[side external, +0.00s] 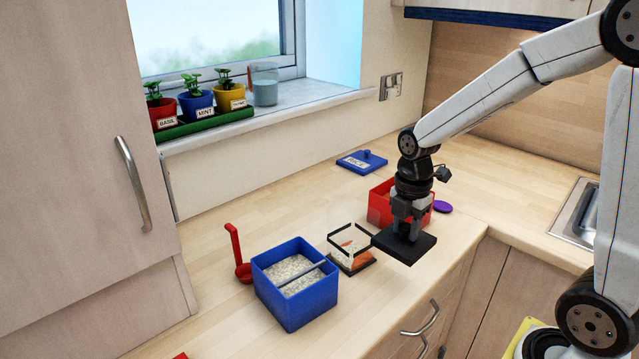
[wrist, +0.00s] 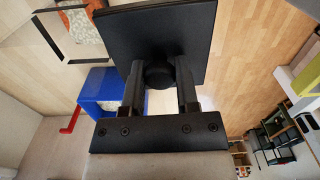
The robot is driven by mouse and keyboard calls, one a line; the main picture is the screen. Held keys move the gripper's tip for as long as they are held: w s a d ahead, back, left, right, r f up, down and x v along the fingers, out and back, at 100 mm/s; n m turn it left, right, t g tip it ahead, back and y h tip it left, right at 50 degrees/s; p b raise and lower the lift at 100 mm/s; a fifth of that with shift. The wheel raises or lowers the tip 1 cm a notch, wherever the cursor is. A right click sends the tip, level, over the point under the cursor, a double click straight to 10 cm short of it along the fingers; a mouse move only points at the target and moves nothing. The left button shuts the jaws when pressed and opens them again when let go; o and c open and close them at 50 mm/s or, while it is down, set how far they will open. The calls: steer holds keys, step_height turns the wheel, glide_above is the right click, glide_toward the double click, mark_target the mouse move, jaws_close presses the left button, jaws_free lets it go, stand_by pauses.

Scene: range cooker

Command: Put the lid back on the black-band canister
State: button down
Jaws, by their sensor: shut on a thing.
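My gripper (side external: 409,222) is shut on the round knob of a square black lid (side external: 404,247) and holds it level above the counter's front part. In the wrist view the lid (wrist: 150,32) spreads out beyond the fingers (wrist: 158,76). The black-band canister (side external: 350,249), clear-sided with a black rim and base, stands open just left of the lid. It has white and orange contents. It also shows at the upper left of the wrist view (wrist: 45,38), apart from the lid.
An open blue bin (side external: 308,304) of pale grains with a bar across stands left of the canister. A red ladle (side external: 241,262) stands beside it. A red box (side external: 379,207) is behind my gripper, near a purple disc (side external: 442,207). A blue lid (side external: 362,162) lies at the back.

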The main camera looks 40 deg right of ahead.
mark_target(407, 226)
step_height(407, 226, up, 14)
steer(key=w+m, duration=0.1)
steer(key=w, duration=1.2)
steer(key=shift+a+f, duration=0.2)
steer(key=shift+f, duration=2.5)
steer(key=shift+f, duration=0.2)
steer(key=shift+f, duration=2.85)
steer(key=shift+f, duration=0.5)
